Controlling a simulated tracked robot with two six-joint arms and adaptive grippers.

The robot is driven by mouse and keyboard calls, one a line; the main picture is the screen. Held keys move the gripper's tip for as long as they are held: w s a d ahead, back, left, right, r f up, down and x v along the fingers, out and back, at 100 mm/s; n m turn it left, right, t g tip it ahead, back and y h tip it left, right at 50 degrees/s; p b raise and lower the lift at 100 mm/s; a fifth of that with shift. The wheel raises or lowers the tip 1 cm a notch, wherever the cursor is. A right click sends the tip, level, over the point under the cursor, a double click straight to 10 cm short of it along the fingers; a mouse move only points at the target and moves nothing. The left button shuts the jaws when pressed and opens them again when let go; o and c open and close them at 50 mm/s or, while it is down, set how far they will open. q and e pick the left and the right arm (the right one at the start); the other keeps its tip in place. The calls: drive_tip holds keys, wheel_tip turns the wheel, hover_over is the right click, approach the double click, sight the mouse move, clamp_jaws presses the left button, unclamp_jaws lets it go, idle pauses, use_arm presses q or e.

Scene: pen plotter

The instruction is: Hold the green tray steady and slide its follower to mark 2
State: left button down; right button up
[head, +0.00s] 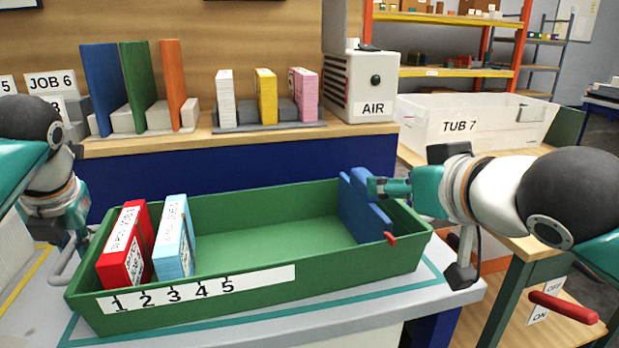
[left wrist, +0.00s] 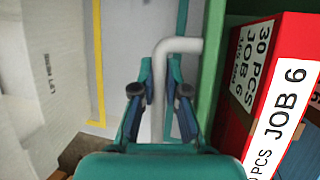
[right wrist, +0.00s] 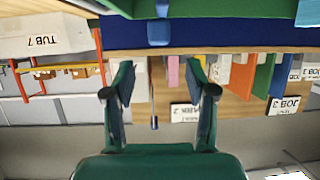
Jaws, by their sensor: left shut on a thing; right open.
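The green tray (head: 270,290) stands on the bench, with a white strip marked 1 to 5 (head: 190,287) on its front left. Its blue follower (head: 362,212) stands at the right end, far from the marks, with a red tab (head: 390,238) over the front wall. A red block labelled JOB 6 (head: 124,262) and a light-blue block (head: 172,250) stand upright at the left end. My left gripper (left wrist: 160,80) is shut on the tray's grey end handle (left wrist: 183,46). My right gripper (head: 380,187) is open beside the follower's top; whether they touch is unclear.
Behind the tray, a raised shelf carries upright blue, green and orange boards (head: 138,88), several small blocks and the AIR box (head: 362,85). TUB 7 (head: 470,122) stands at the back right. The tray floor between the light-blue block and follower is clear.

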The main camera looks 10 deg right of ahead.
sight(366, 175)
drive_tip(key=x, duration=1)
drive_tip(key=shift+w+f, duration=0.1)
drive_tip(key=shift+w, duration=0.2)
clamp_jaws()
